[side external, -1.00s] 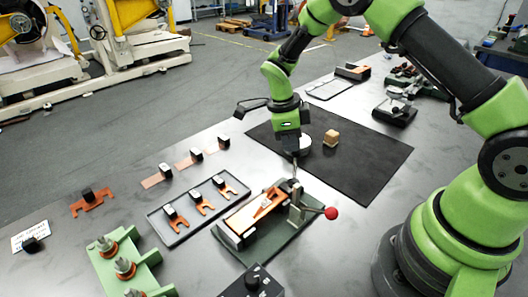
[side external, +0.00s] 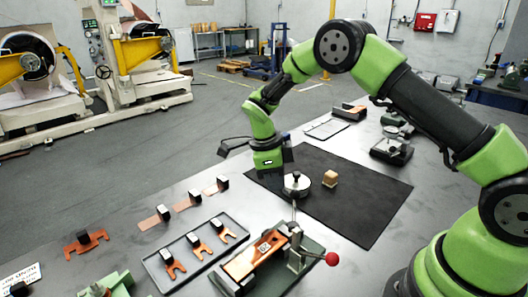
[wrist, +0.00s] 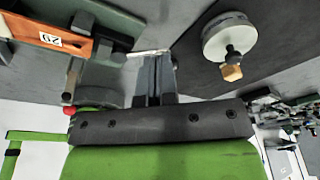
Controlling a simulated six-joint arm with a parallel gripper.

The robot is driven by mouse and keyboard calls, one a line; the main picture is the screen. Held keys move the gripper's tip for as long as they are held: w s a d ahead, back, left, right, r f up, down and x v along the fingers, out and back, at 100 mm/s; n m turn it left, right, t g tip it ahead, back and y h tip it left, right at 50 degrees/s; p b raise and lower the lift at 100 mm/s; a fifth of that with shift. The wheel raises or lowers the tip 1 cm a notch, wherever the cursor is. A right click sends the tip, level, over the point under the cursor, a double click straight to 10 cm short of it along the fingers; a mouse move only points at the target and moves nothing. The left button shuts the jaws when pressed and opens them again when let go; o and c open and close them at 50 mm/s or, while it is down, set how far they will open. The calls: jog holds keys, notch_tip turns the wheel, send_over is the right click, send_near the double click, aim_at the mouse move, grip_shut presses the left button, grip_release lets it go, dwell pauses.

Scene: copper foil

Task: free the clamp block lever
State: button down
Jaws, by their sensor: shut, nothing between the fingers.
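The clamp block (side external: 290,266) stands on a dark green base near the front of the table. Its lever ends in a red ball (side external: 332,259) that sticks out to the right. A copper piece with a white label (side external: 264,247) lies in the clamp; it also shows upper left in the wrist view (wrist: 80,44). The red ball is partly seen at left in the wrist view (wrist: 69,110). My gripper (side external: 270,174) is above the table, behind the clamp block and apart from it. In the wrist view its fingers (wrist: 154,62) are together and empty, beside a pale rod.
Green fixtures (side external: 104,287) stand at front left.

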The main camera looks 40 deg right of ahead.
jog(key=v, duration=1)
jog(key=shift+a, duration=0.25)
